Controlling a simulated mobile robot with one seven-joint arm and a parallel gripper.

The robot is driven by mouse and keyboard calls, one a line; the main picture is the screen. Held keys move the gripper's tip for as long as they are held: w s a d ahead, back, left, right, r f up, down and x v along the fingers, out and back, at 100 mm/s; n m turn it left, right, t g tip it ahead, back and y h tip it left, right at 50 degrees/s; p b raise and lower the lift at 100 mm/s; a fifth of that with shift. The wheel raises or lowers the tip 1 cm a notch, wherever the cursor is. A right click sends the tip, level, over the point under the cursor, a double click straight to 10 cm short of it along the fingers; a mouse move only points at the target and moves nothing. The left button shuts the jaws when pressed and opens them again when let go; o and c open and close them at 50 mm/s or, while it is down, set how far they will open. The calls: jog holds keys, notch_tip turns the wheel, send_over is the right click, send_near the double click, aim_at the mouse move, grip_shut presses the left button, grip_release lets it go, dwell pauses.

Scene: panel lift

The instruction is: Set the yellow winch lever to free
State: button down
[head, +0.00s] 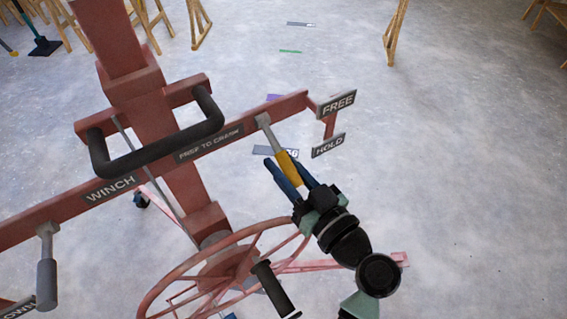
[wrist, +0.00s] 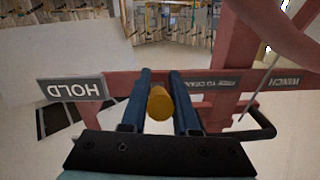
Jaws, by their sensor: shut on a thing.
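The yellow winch lever (head: 288,166) hangs from the red crossbar on a grey shaft, slanting down and to the right. Its end also shows in the wrist view (wrist: 159,104), between the two blue fingers. My gripper (head: 283,162) is shut on the yellow grip, one finger on each side. The FREE plate (head: 336,103) is at the upper right of the lever, at the crossbar's end. The HOLD plate (head: 328,145) is below it and nearer the lever's grip level; it shows upside down in the wrist view (wrist: 75,88).
A black handle (head: 155,140) sticks out left of the lever on the red post. A red handwheel (head: 225,275) with a black knob is below, close to my arm. A second, grey-handled lever (head: 46,280) is at far left. Open floor lies to the right.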

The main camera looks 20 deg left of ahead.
aim_at(284, 158)
jog(key=shift+r, duration=0.1)
jog(key=r+p, duration=0.1)
jog(key=p, duration=0.1)
jog(key=r+g+h+p, duration=0.1)
jog(key=p, duration=0.1)
jog(key=d+h+p, duration=0.1)
jog(key=p, duration=0.1)
jog(key=shift+s+r, duration=0.25)
jog(key=shift+r, duration=0.15)
notch_tip(284, 158, up, 2)
jog(key=g+h+p, duration=0.1)
jog(key=p, duration=0.1)
jog(key=h+p, duration=0.1)
jog(key=p, duration=0.2)
jog(key=shift+s+d+g+h, duration=0.1)
jog(key=shift+s+g+h, duration=0.05)
jog(key=shift+g+h, duration=0.2)
notch_tip(284, 158, up, 2)
jog(key=g+h+p, duration=0.1)
jog(key=h+p, duration=0.1)
jog(key=p, duration=0.4)
jog(key=shift+g, duration=0.25)
jog(key=h+p, duration=0.1)
jog(key=p, duration=0.1)
jog(key=shift+r+g+h+p, duration=0.25)
jog(key=shift+r+g+p, duration=0.05)
jog(key=shift+r+g, duration=0.1)
jog(key=c, duration=0.7)
grip_release()
jog(key=shift+f, duration=0.1)
